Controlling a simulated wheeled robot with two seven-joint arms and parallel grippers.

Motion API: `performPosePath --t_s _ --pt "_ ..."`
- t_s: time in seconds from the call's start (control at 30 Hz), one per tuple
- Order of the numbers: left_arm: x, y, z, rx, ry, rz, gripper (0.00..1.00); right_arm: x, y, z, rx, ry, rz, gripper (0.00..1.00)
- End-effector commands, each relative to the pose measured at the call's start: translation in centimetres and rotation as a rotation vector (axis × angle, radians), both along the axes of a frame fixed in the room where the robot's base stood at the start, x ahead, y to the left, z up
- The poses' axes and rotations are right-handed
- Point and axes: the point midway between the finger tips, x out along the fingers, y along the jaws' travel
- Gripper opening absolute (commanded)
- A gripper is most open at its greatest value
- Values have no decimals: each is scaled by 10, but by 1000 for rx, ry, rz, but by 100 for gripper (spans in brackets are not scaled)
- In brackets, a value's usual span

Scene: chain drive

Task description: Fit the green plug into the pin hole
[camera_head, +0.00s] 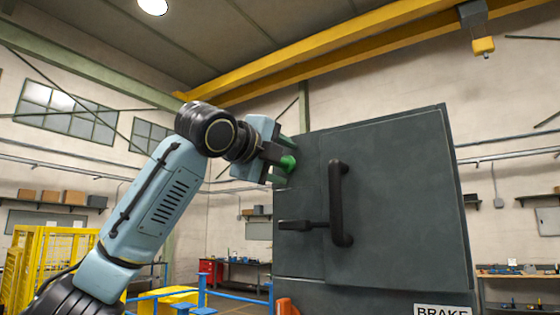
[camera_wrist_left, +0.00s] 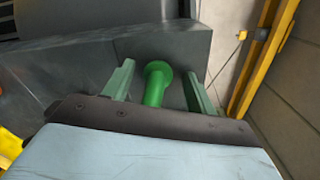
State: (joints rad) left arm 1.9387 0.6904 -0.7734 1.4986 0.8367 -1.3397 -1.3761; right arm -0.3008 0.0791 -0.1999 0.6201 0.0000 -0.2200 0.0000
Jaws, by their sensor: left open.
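The green plug (camera_head: 288,163) is at the upper left edge of the dark grey cabinet (camera_head: 400,200). In the left wrist view the plug (camera_wrist_left: 155,84) has a wide round end and a narrower shank, and lies against or just before the cabinet's grey surface. My left gripper (camera_head: 284,163) is at the plug. Its two pale green fingers (camera_wrist_left: 158,88) stand apart on either side of the plug, with a gap on each side. The pin hole does not show, and I cannot tell how deep the plug sits. My right gripper is out of view.
A black handle (camera_head: 341,203) and a latch lever (camera_head: 300,226) stick out from the cabinet door. A blue rail (camera_head: 235,297) and a yellow cage (camera_head: 45,262) stand at the lower left. A yellow crane beam (camera_head: 330,42) runs overhead.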

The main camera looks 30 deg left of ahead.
Motion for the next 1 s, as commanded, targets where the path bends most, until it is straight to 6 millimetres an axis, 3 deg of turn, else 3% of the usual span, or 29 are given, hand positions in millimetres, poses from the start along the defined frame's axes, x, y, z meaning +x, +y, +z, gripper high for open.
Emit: performPosePath --t_s 0.4,0.6,1.0 --pt "-88 9 1 -3 -11 3 57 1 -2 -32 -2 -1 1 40" --pt "-120 11 3 -4 -11 3 57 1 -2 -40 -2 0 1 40" --pt "-132 12 4 -4 -8 3 57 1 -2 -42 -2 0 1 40"
